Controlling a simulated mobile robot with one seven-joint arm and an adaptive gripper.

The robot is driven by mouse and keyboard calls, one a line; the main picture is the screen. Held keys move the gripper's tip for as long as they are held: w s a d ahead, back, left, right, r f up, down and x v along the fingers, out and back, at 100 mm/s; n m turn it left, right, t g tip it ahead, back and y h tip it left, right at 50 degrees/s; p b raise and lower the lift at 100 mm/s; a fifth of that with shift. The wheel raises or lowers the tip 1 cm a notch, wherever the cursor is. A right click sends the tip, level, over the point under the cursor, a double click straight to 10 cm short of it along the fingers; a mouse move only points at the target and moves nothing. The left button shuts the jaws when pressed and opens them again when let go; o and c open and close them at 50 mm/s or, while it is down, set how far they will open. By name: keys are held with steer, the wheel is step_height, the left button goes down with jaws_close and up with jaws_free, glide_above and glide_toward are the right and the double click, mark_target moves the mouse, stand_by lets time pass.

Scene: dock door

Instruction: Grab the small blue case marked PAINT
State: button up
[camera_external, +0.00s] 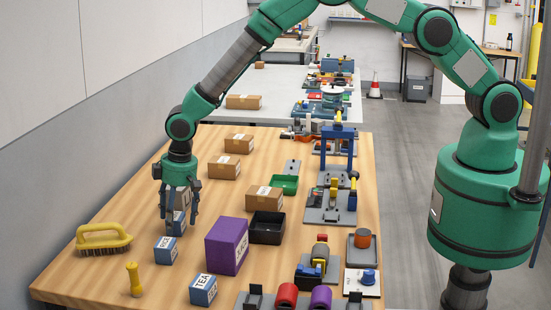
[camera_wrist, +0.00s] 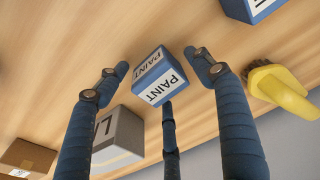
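The small blue case marked PAINT (camera_wrist: 153,88) has white labels and stands on the wooden table. In the external view it (camera_external: 175,223) sits low between my fingers and is partly hidden by them. My gripper (camera_wrist: 160,80) has its three fingers spread around the case, with small gaps visible to the left and right fingertips. Whether the third fingertip touches the case I cannot tell. The gripper (camera_external: 180,212) points down, and its fingertips are near the case's height.
A grey case with an L on its label (camera_wrist: 120,138) stands close by the left finger. Another blue case (camera_external: 166,250), a yellow brush (camera_external: 103,238), a purple box (camera_external: 227,245) and a black tray (camera_external: 266,228) are near. Cardboard boxes (camera_external: 224,167) stand behind.

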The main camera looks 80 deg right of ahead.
mark_target(175, 215)
steer(key=c, duration=1.1)
steer(key=shift+c, duration=0.2)
steer(key=shift+r, duration=0.1)
steer(key=shift+r, duration=0.1)
steer(key=shift+c, duration=0.9)
steer(key=shift+r, duration=0.55)
step_height(175, 215, up, 2)
steer(key=shift+r, duration=0.15)
steer(key=s+d, duration=0.1)
steer(key=s, duration=0.4)
steer(key=s+r, duration=0.1)
steer(key=s, duration=0.4)
steer(key=s+d, duration=0.1)
steer(key=s, duration=0.4)
steer(key=shift+s+d+r, duration=0.15)
steer(key=shift+s+d, duration=0.2)
steer(key=shift+s, duration=0.05)
